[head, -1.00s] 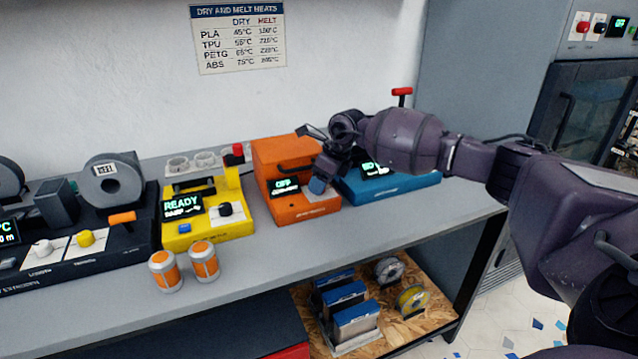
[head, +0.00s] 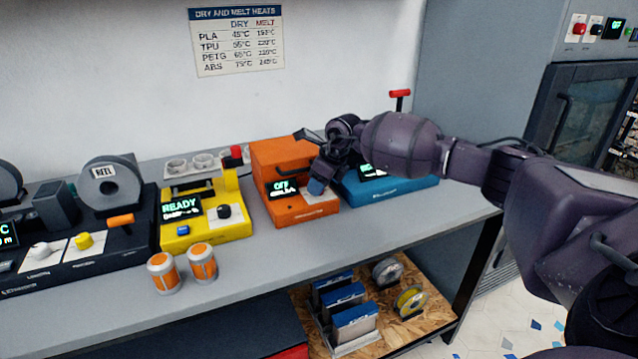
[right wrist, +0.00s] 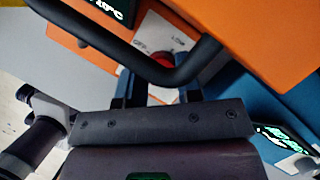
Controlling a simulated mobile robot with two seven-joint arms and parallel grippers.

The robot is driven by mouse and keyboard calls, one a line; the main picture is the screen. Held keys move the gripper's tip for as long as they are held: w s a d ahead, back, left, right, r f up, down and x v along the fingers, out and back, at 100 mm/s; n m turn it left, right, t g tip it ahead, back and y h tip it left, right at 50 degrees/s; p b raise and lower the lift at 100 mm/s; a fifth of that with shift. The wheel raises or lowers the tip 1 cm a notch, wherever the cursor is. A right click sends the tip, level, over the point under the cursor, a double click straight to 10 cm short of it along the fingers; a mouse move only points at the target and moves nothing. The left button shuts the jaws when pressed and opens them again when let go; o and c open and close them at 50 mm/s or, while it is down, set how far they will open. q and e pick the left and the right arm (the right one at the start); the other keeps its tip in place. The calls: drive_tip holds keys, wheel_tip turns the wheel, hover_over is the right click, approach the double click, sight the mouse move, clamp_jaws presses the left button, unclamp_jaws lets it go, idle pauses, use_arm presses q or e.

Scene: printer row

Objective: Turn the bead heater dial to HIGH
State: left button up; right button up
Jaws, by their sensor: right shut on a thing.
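My right gripper (head: 317,187) is at the front right of the orange box. In the wrist view, my right gripper's blue fingers (right wrist: 160,88) are on either side of the dial, shut on it. The dial's pointer is hidden. My left gripper is out of view.
A blue machine (head: 395,192) stands right beside the orange box, under my right arm. A yellow machine (head: 215,230) with a READY display stands to the left. Two orange-and-white jars (head: 165,273) stand near the bench's front edge. The bench front (head: 330,240) before the heater is clear.

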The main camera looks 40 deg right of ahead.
drive_tip(key=shift+a+r+m+t+h+p, duration=0.1)
drive_tip(key=shift+r+m+t+h+p, duration=0.25)
drive_tip(key=shift+m+p, duration=0.75)
drive_tip(key=m+h+p, duration=0.1)
drive_tip(key=m+p, duration=0.1)
drive_tip(key=shift+m, duration=0.4)
drive_tip(key=shift+m+h+p, duration=0.45)
drive_tip(key=shift+m+p, duration=0.1)
drive_tip(key=shift+m, duration=0.35)
drive_tip(key=shift+a+f+m+h+p, duration=0.15)
drive_tip(key=shift+m+h+p, duration=0.35)
drive_tip(key=shift+m+p, duration=0.5)
drive_tip(key=shift+f+m, duration=0.15)
drive_tip(key=shift+m, duration=0.45)
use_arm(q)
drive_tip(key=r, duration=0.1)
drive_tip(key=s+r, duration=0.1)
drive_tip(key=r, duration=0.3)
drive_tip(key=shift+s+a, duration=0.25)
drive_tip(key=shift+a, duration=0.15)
use_arm(e)
drive_tip(key=shift+f, duration=0.1)
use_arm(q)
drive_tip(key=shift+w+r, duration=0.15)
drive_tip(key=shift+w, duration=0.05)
